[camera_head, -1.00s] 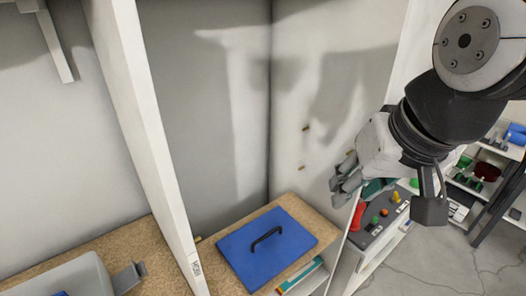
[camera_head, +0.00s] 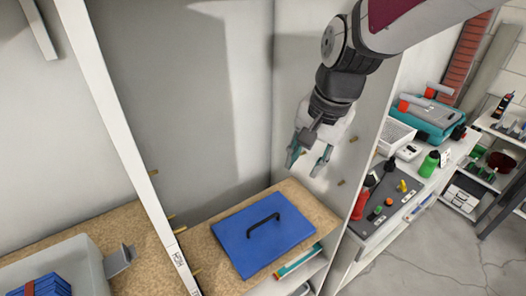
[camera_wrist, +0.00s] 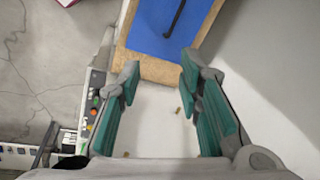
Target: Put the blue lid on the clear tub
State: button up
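The blue lid (camera_head: 263,233) lies flat on a wooden shelf board (camera_head: 213,262), its black handle (camera_head: 263,224) facing up. It also shows at the top of the wrist view (camera_wrist: 165,30). My gripper (camera_head: 308,164) is open and empty, above and a little right of the lid in the head view. Its two green-padded fingers (camera_wrist: 157,85) stand apart in the wrist view, with only the shelf's side panel between them. A clear tub (camera_head: 84,257) stands in the left bay, partly cut off by the frame, with blue items (camera_head: 40,286) inside.
A white upright divider (camera_head: 122,135) separates the two bays. A side panel (camera_head: 345,130) bounds the lid's bay on the right. A grey bracket (camera_head: 119,260) stands beside the tub. Benches with tools, bottles and a teal case (camera_head: 432,118) lie farther right.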

aim_at(264, 220)
jog(key=w+a+f+m, duration=0.1)
jog(key=w+a+f, duration=0.1)
jog(key=f, duration=0.6)
jog(key=w+a+f+m+g+h, duration=0.1)
jog(key=w+a+f+m, duration=0.1)
jog(key=f, duration=0.6)
jog(key=w+a+f+m, duration=0.1)
jog(key=a+f, duration=0.3)
jog(key=f, duration=0.4)
jog(key=shift+w+a+f+m+g+h, duration=0.1)
jog(key=shift+w+f+m+g+h, duration=0.2)
jog(key=shift+w+f+g, duration=0.15)
jog(key=shift+w+f+p, duration=0.2)
jog(key=shift+f+p, duration=0.35)
jog(key=shift+f, duration=1.85)
grip_shut()
